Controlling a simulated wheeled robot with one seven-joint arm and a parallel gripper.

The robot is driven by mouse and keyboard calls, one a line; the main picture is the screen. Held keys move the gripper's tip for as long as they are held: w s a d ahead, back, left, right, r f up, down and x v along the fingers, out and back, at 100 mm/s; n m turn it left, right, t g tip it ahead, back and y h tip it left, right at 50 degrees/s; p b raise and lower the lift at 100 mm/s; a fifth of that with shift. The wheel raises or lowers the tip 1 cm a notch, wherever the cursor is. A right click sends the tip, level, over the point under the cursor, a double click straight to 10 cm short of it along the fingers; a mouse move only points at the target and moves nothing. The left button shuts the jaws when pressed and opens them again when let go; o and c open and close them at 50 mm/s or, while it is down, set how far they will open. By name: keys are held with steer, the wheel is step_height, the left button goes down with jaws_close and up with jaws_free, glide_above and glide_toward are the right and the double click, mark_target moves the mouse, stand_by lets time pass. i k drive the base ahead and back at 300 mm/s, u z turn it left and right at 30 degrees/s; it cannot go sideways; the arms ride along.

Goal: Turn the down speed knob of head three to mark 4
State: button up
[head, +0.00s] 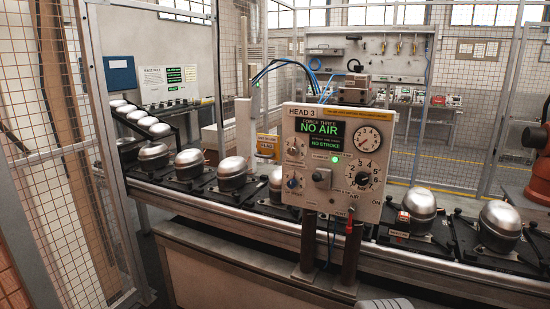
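The head three panel (338,207) is a pale box on two dark posts, labelled HEAD 3. Its screen (320,133) reads FORCE THREE, NO AIR and NO STROKE. A pale knob (295,148) sits at upper left and a blue knob (293,183) at lower left. A black dial (362,179) with large numbers around it is at lower right, under a round gauge (369,138). My gripper is not in view.
Silver compressor domes (232,169) stand on dark pallets along a conveyor (240,217) behind and beside the panel. A red handle (349,222) hangs below the panel. Mesh fencing (470,120) stands behind. An orange machine (538,180) is at right. A grey ribbed shape shows at the bottom edge.

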mark_target(292, 150)
steer(key=u, duration=0.5)
steer(key=k, duration=1.2)
steer(key=z, duration=0.15)
steer(key=i, duration=0.65)
steer(key=z, duration=0.55)
steer(key=i, duration=0.8)
steer(key=u, duration=1)
steer(key=i, duration=0.55)
steer(key=u, duration=0.65)
